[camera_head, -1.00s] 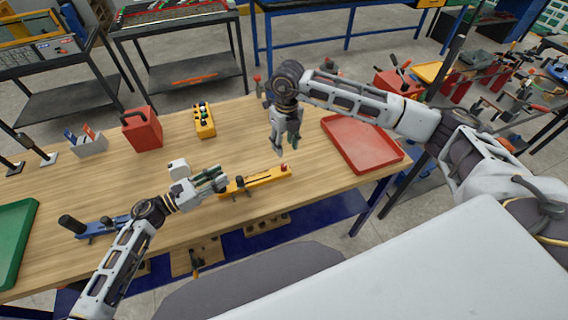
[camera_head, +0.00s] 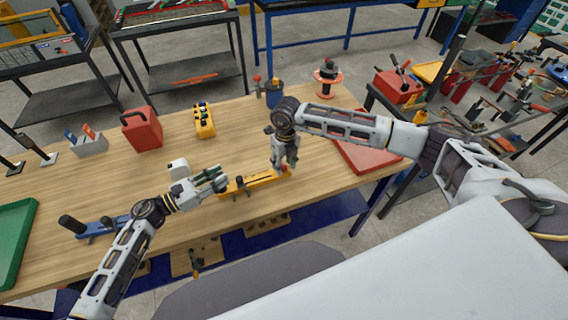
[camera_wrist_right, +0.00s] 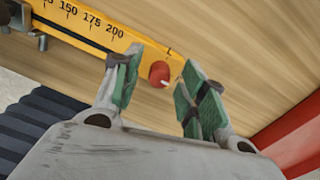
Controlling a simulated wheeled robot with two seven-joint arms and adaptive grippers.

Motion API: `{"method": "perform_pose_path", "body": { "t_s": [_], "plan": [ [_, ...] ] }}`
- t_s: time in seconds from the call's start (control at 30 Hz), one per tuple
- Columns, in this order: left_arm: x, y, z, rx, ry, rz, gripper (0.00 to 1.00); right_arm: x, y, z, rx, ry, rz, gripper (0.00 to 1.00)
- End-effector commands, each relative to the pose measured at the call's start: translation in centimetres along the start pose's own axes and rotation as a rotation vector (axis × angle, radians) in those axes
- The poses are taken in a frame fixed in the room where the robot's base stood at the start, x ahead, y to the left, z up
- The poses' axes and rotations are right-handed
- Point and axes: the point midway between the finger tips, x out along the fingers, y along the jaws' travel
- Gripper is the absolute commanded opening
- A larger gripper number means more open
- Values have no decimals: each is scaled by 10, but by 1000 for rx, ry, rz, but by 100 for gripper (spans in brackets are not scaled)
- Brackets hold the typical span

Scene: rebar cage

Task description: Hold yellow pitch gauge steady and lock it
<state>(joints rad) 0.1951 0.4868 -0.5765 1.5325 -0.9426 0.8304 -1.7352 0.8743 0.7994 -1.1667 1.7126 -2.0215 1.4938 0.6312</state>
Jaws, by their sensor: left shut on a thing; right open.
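The yellow pitch gauge (camera_head: 247,186) lies on the wooden bench in the head view. My left gripper (camera_head: 220,182) is shut on its left end. In the right wrist view the gauge (camera_wrist_right: 98,26) shows a printed scale and an "L" mark near a red knob (camera_wrist_right: 159,73). My right gripper (camera_head: 288,168) is over the gauge's right end. In the right wrist view my right gripper (camera_wrist_right: 163,62) is open, its green-padded fingers on either side of the red knob, with a gap to each. In the head view the right gripper mostly hides the knob.
A blue gauge (camera_head: 100,228) with a black knob lies left on the bench. A red tray (camera_head: 352,153) is partly behind my right arm. The bench behind the gauge is clear.

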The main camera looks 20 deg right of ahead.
Motion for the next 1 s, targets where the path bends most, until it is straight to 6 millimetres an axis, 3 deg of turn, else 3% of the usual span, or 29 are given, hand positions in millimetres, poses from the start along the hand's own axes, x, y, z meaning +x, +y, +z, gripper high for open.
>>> {"method": "perform_pose_path", "body": {
  "t_s": [0.27, 0.6, 1.0],
  "plan": [
    [0, 0, 0, 0, 1, 1, 0, 1, 0, 0, 0, 0, 0, 42],
    [0, 0, 0, 0, 0, 1, 0, 0, 0, 0, 0, 0, -1, 0],
    [0, 0, 0, 0, 1, 1, 0, 0, -1, 0, -32, 0, -1, 0]
  ]
}}
